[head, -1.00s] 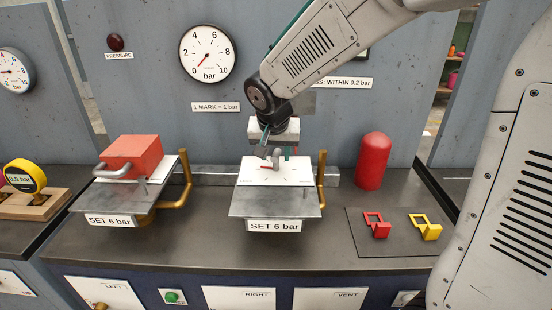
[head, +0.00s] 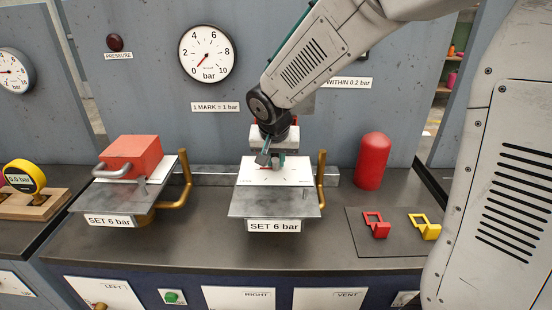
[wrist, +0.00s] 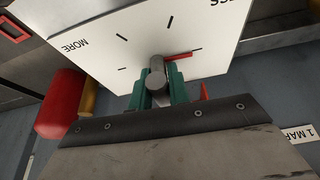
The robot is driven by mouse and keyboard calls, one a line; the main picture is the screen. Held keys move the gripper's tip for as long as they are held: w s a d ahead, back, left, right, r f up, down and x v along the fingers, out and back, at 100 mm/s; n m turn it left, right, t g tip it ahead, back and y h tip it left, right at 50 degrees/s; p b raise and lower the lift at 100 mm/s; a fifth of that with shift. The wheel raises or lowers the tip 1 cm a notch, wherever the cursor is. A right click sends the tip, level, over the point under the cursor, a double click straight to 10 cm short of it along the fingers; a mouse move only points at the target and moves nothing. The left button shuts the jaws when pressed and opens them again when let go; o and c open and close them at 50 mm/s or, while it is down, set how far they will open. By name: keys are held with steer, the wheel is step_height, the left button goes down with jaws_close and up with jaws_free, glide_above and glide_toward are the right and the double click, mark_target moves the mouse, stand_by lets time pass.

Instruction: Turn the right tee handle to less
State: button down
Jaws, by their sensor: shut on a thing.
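The right tee handle (wrist: 157,78) is a grey metal bar on a white dial plate (wrist: 115,50), with a red pointer (wrist: 178,57) beside it. In the wrist view the pointer aims to the right, with MORE at the left and the partly cut-off LESS lettering at upper right. My gripper (wrist: 160,92) has green fingers on both sides of the handle and is shut on it. In the head view my gripper (head: 272,160) is over the right white plate (head: 250,172) and hides most of the handle.
A round bar gauge (head: 207,54) hangs on the wall. A brass pipe (head: 321,180) rises right of the plate, and a red cylinder (head: 373,161) stands farther right. A red block (head: 133,155) covers the left station. Red (head: 377,226) and yellow (head: 426,228) tags lie on a mat.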

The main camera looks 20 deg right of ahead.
steer(key=shift+n, duration=0.3)
steer(key=n+y, duration=0.1)
steer(key=n, duration=0.2)
steer(key=n+y, duration=0.1)
steer(key=n, duration=0.2)
steer(key=shift+t+y, duration=0.3)
steer(key=n+y, duration=0.1)
steer(key=n, duration=0.3)
steer(key=shift+n+g+y, duration=0.7)
steer(key=shift+n+y, duration=0.1)
steer(key=shift+n, duration=1)
steer(key=c, duration=1.3)
jaws_free()
steer(key=v, duration=0.7)
steer(key=shift+s+r, duration=0.1)
steer(key=shift+r, duration=0.3)
